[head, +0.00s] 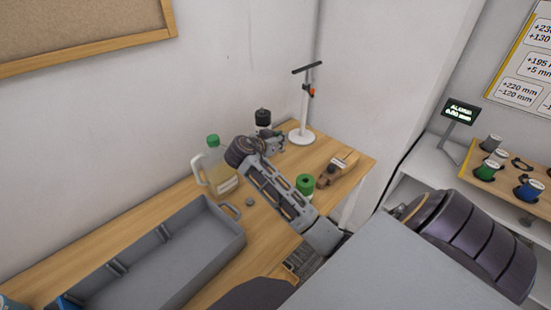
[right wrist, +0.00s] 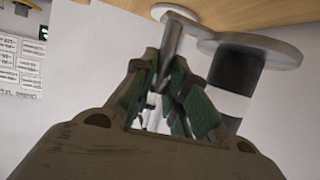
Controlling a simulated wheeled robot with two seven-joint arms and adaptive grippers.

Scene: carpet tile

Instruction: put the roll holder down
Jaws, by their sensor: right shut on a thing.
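The roll holder (head: 263,117) shows in the head view as a small upright thing with a black top and a white band, near the wall at the back of the wooden table. In the right wrist view, upside down, it has a round grey base (right wrist: 272,50), a black and white column and a thin metal rod. My right gripper (head: 274,142) is beside it, its fingers (right wrist: 160,90) shut on the rod. The gripper partly hides its lower part in the head view. I cannot tell whether the base touches the table. My left gripper is out of view.
A jug with a green cap (head: 219,170) and a long grey bin (head: 190,262) are left of my right arm. A white stand (head: 303,122) is just right of the holder. A green-topped thing (head: 305,182) and a wooden block (head: 338,169) stand toward the right edge.

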